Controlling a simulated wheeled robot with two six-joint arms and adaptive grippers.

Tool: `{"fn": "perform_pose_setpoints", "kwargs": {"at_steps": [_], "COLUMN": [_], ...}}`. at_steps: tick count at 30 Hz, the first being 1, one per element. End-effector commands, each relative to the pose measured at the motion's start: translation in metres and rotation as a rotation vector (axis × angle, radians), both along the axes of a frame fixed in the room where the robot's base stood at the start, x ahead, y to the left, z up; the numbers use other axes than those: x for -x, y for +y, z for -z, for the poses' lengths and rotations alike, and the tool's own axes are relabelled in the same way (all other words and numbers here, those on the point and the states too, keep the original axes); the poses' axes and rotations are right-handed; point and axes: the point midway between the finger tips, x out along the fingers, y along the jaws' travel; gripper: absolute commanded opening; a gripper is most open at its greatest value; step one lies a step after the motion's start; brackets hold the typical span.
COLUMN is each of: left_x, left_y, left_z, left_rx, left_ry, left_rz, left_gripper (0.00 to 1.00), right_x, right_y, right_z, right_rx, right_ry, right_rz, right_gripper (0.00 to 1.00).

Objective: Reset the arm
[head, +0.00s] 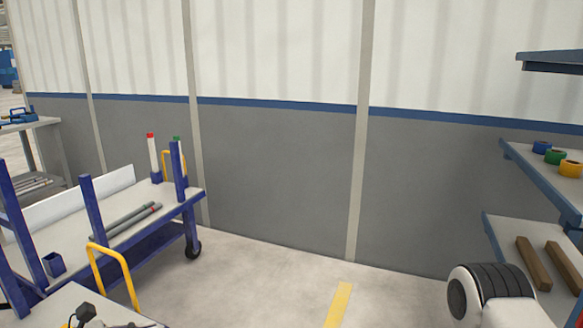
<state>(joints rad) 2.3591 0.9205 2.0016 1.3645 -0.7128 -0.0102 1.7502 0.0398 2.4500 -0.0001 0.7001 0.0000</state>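A white and black rounded part (490,295), which looks like a link of my own right arm, shows at the bottom right edge. Neither gripper can be made out in the head view. A blue cart (192,196) with a grey top stands at the left. Grey pipes (128,222) lie on it. Upright tubes with a red cap (152,155) and a green cap (176,155) stand at its far end.
A grey table (60,300) with a small black object (85,312) is at the lower left. Shelves at the right hold tape rolls (556,156) and wooden blocks (533,264). Between cart and shelves is open floor with a yellow stripe (339,302).

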Motion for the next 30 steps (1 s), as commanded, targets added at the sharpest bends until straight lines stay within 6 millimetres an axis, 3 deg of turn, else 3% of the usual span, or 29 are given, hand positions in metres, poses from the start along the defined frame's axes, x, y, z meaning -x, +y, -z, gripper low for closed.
{"fn": "perform_pose_setpoints", "kwargs": {"at_steps": [1, 6, 9, 12, 20, 24, 30], "left_x": [0.017, 0.097, 0.149, 0.188, 0.246, 0.261, 0.279], "left_y": [-0.015, -0.045, -0.044, -0.034, -0.02, -0.029, -0.059], "left_z": [0.046, 0.18, 0.25, 0.3, 0.395, 0.429, 0.463], "left_rx": [-0.089, -0.472, -0.71, -0.913, -1.291, -1.393, -1.428], "left_ry": [0.057, 0.226, 0.276, 0.275, 0.068, -0.131, -0.421], "left_rz": [0.076, 0.405, 0.627, 0.832, 1.308, 1.499, 1.668], "left_gripper": [0.0, 0.0, 0.0, 0.0, 0.0, 0.0, 0.0], "right_x": [0.0, 0.0, 0.0, 0.0, 0.0, 0.0, 0.0], "right_y": [0.0, 0.0, 0.0, 0.0, 0.0, 0.0, 0.0], "right_z": [0.02, 0.061, 0.085, 0.105, 0.157, 0.179, 0.205], "right_rx": [0.0, 0.0, 0.0, 0.0, 0.0, 0.0, 0.0], "right_ry": [0.0, 0.0, 0.0, 0.0, 0.0, 0.0, 0.0], "right_rz": [0.0, 0.0, 0.0, 0.0, 0.0, 0.0, 0.0], "right_gripper": [0.4, 0.4, 0.4, 0.4, 0.4, 0.4, 0.4]}}
